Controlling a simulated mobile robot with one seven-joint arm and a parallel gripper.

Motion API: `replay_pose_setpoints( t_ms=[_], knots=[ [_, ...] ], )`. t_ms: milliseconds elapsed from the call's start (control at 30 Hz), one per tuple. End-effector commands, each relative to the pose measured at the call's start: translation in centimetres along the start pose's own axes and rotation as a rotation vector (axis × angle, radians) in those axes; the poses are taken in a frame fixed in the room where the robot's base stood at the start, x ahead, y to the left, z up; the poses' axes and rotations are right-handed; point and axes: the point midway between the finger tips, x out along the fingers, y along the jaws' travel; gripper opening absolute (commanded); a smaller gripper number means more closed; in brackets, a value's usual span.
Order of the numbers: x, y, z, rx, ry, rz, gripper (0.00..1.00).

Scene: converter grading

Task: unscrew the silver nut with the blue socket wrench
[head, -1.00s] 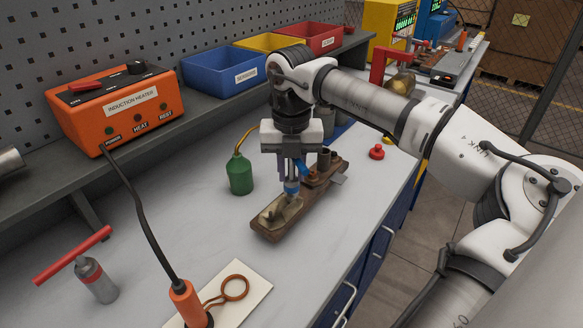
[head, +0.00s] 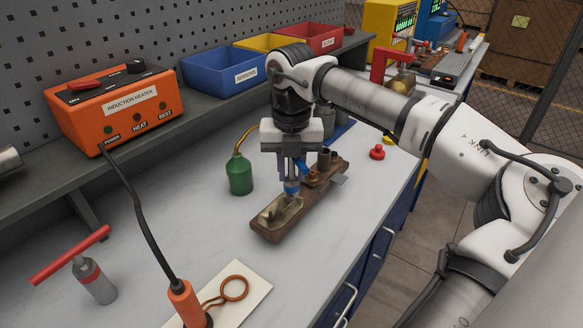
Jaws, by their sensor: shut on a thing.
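My gripper (head: 292,164) points straight down over the brown block (head: 265,233) on the bench. It is shut on the blue socket wrench, whose blue band (head: 291,187) shows below the fingers. The wrench stands upright, with its lower end at the near half of the block. The silver nut cannot be made out; the wrench and gripper cover that area. Whether the socket is seated around the nut cannot be told.
A green oil bottle (head: 239,174) stands close left of the block. An orange induction heater (head: 121,105) sits on the shelf. A coil lies on a white pad (head: 250,295) in front. A red-handled tool (head: 92,277) stands front left. A red knob (head: 377,152) lies right.

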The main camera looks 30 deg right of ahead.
Motion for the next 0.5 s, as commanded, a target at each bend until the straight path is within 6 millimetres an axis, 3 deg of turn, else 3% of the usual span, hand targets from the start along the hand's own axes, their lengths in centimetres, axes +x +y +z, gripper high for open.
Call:
replay_pose_setpoints(
  t_ms=[500],
  knots=[
    [1.09,0.0,0.01,0.0,-0.001,0.0,0.0]
  ],
)
